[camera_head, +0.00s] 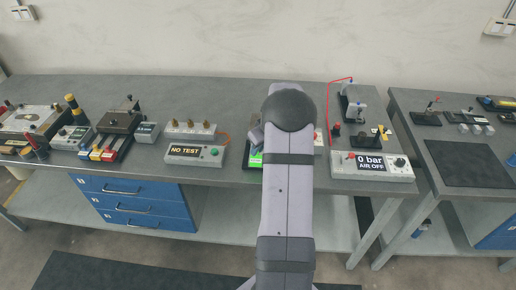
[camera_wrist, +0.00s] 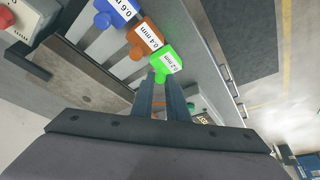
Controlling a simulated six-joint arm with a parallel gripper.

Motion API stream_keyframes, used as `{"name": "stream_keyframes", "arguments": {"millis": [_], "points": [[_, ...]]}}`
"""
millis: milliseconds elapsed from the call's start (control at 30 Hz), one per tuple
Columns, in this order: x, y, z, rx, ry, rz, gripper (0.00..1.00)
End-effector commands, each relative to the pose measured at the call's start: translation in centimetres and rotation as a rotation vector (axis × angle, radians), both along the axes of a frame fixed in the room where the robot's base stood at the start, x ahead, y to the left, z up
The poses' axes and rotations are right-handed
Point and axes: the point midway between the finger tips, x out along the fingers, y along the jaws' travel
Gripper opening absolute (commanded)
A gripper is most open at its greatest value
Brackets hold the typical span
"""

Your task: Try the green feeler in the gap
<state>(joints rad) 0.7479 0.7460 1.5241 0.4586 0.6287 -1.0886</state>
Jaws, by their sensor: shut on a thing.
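In the wrist view my gripper (camera_wrist: 161,80) is shut on the green feeler (camera_wrist: 165,63), whose label reads 0.2 mm. It sits in line with the orange feeler (camera_wrist: 143,37), marked 0.4 mm, and the blue feeler (camera_wrist: 117,10), marked 0.6 mm. I cannot tell whether the green feeler is lifted. Light grey strips lie beside the feelers. In the head view my arm fills the middle and my gripper does not show. I cannot make out the gap in either view.
A dark-topped fixture with a bar handle (camera_wrist: 28,64) lies left of the feelers in the wrist view. In the head view, a NO TEST box (camera_head: 195,154) and a 0 bar AIR OFF box (camera_head: 372,165) stand near the bench's front edge. A second bench with a dark mat (camera_head: 464,163) is at the right.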

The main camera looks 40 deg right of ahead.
Motion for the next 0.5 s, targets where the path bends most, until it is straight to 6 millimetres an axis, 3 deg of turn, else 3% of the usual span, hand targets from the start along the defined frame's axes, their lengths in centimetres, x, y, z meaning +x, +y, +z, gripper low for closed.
{"name": "stream_keyframes", "arguments": {"millis": [500], "points": [[2.1, -2.2, 0.1, -0.002, -0.001, -0.001, 0.00]]}}
